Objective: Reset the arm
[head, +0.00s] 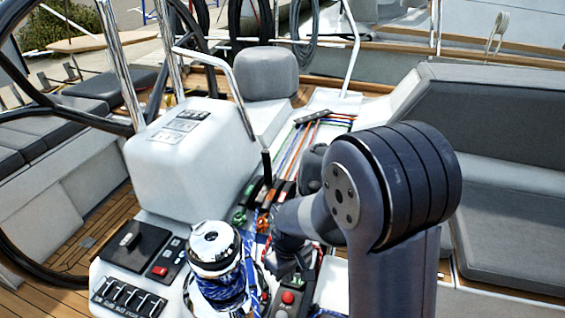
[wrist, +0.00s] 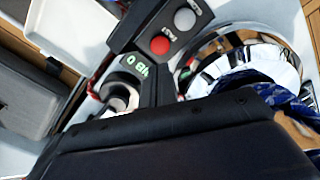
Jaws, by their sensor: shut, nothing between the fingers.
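My arm rises in the right middle of the head view, with its large dark joint nearest the camera. My gripper (head: 284,266) is at the far end of the arm, low over the console beside the winch, shut and empty. Its fingertips are small and partly hidden by the arm there. In the wrist view the dark body of my gripper (wrist: 190,140) fills the bottom. The control panel with a red button (wrist: 160,45) and a grey button (wrist: 185,18) lies just beyond it. I cannot tell whether the gripper touches anything.
A winch (head: 215,248) wrapped in blue rope stands just left of my gripper; a switch panel (head: 128,297) is farther left. A white pedestal (head: 190,160) and steering wheel are behind. Grey cushioned seats (head: 510,225) line the right. Coloured ropes (head: 300,140) run behind the arm.

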